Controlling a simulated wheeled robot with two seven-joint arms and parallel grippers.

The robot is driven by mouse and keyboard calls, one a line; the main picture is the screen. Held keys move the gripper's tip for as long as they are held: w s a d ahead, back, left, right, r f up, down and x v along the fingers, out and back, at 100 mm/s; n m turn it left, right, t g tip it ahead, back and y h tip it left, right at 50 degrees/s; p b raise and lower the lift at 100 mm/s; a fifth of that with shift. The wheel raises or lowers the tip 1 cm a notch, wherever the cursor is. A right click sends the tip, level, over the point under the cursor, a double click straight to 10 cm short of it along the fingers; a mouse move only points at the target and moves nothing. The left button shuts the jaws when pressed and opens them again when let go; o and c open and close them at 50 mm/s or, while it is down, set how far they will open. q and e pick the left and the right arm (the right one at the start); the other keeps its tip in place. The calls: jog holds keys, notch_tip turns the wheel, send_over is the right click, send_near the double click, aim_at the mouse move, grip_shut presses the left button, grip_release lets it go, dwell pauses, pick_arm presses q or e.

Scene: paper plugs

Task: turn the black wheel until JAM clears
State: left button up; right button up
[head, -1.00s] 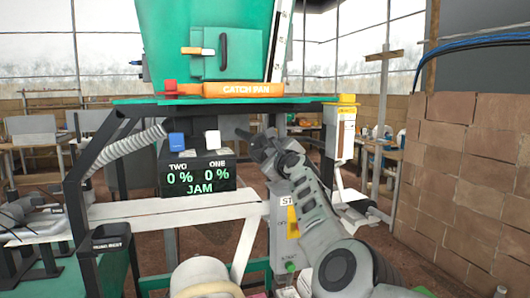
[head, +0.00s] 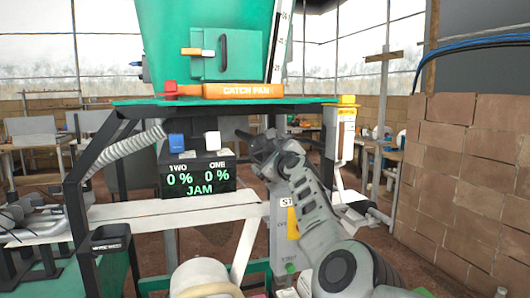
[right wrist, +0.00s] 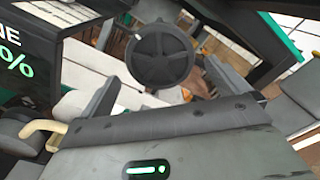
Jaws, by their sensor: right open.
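The black wheel (right wrist: 160,55), a round spoked disc, shows in the right wrist view at top centre. In the head view it is hidden or unclear behind my right gripper (head: 252,143). That gripper is open, right of the display box, with the wheel ahead of it and apart from it. The black display box (head: 200,178) reads TWO 0 %, ONE 0 % and JAM in green; its edge also shows in the right wrist view (right wrist: 30,65). Grey parts at the head view's left edge look like my left gripper (head: 35,215); its jaws are unclear.
A green hopper (head: 200,45) stands above the green deck, with an orange catch pan (head: 243,90) on it. A white crossbar (head: 160,214) runs below. A brick wall (head: 470,180) stands right.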

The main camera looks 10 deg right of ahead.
jog(key=shift+s, duration=0.1)
jog(key=shift+s+d+p, duration=0.15)
jog(key=shift+s+p, duration=0.4)
jog(key=shift+s, duration=1.4)
jog(key=m, duration=1.2)
